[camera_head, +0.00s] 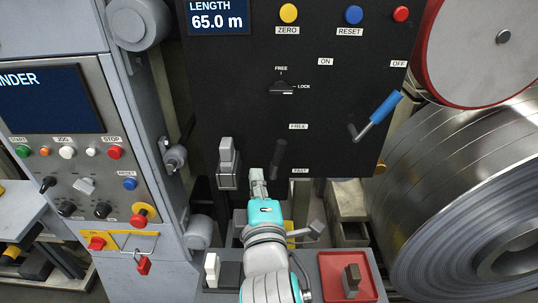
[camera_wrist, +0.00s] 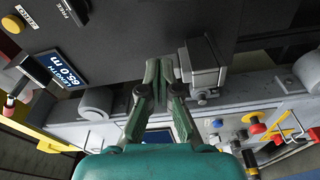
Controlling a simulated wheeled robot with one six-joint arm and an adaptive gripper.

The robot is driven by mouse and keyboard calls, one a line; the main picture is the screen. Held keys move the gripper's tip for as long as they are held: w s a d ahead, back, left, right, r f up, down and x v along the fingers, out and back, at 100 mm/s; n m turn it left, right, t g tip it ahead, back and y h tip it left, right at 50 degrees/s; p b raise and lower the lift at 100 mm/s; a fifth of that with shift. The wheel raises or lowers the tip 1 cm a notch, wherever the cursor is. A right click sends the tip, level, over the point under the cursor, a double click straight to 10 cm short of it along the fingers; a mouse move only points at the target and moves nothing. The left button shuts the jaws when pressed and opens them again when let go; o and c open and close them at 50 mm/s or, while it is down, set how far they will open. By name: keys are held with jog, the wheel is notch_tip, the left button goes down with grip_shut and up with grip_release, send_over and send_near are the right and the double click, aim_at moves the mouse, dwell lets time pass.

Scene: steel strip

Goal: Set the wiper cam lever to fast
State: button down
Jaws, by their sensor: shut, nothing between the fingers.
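A short dark lever (camera_head: 279,157) sits low on the black panel, slanting slightly, between an upper label (camera_head: 298,126) that seems to read FREE and a lower FAST label (camera_head: 300,170). It is probably the wiper cam lever; its dark body on the black panel makes its exact setting hard to tell. My gripper (camera_head: 257,173) is shut and empty, just left of the lever's lower end. I cannot tell whether they touch. In the wrist view my gripper (camera_wrist: 160,66) has its fingertips together in front of the panel; the lever cannot be made out there.
A grey block-shaped switch (camera_head: 227,163) is close left of my gripper and shows in the wrist view (camera_wrist: 204,70). A blue-handled lever (camera_head: 378,114) sticks out at the right, below ON and OFF. A FREE/LOCK knob (camera_head: 282,88) is above. A steel coil (camera_head: 475,180) fills the right.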

aim_at(281, 153)
jog(key=w+d, duration=0.2)
jog(key=w, duration=0.7)
jog(key=shift+d+f, duration=0.2)
jog(key=shift+d, duration=0.2)
jog(key=shift+d, duration=0.1)
jog(key=d+m, duration=0.2)
jog(key=m, duration=0.1)
jog(key=shift+d+f, duration=0.1)
jog(key=shift+d, duration=0.1)
jog(key=d+f+m+t+h, duration=0.1)
jog(key=d+f+m, duration=0.4)
jog(key=m, duration=0.7)
jog(key=shift+s+d+f+h, duration=0.15)
jog(key=shift+d+f+h, duration=0.25)
jog(key=shift+d+h, duration=0.35)
jog(key=shift+f, duration=0.2)
